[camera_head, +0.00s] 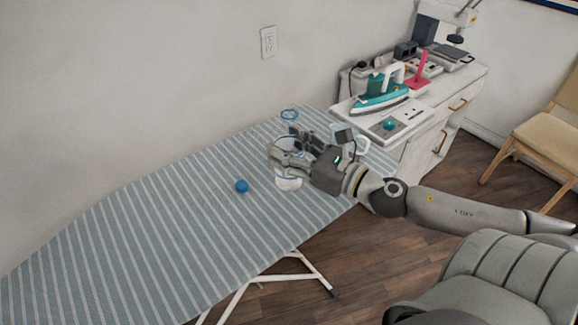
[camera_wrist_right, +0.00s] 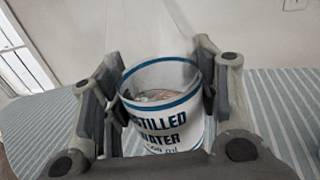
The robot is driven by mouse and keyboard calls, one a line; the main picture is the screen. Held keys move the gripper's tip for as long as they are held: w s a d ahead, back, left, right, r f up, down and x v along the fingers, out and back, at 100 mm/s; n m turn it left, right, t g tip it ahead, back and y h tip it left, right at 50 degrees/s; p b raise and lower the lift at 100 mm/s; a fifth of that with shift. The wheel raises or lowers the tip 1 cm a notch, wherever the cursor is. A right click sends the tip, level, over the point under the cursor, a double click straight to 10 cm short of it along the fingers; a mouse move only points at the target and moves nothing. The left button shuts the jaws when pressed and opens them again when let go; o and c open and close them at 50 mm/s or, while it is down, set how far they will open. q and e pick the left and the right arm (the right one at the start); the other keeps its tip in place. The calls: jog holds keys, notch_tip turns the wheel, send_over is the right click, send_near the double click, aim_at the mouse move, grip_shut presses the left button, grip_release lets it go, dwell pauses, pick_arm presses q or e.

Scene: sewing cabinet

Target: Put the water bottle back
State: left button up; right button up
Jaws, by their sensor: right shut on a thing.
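The water bottle (camera_wrist_right: 168,128) is a clear, see-through bottle with a white label reading "distilled water" and blue bands. The bottle looks upright over the striped ironing board (camera_head: 150,220). I cannot tell whether its base touches the board. My left gripper is not in view.
A blue cap (camera_head: 241,186) lies on the board left of the bottle. A white cabinet (camera_head: 425,135) at the right holds a teal iron (camera_head: 378,97), a sewing machine (camera_head: 440,35) and small items. A wooden chair (camera_head: 545,125) stands further right. The board's left part is clear.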

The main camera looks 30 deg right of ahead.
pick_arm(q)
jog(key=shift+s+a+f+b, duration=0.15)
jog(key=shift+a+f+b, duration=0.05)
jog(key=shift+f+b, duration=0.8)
pick_arm(e)
jog(key=w+d+f, duration=0.3)
jog(key=w+f, duration=0.1)
jog(key=f, duration=0.5)
jog(key=shift+w, duration=0.2)
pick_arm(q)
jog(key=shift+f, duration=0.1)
pick_arm(e)
jog(key=shift+f, duration=0.1)
jog(key=shift+f, duration=0.15)
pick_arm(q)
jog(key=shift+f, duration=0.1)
pick_arm(e)
jog(key=o, duration=1.2)
jog(key=shift+o, duration=0.2)
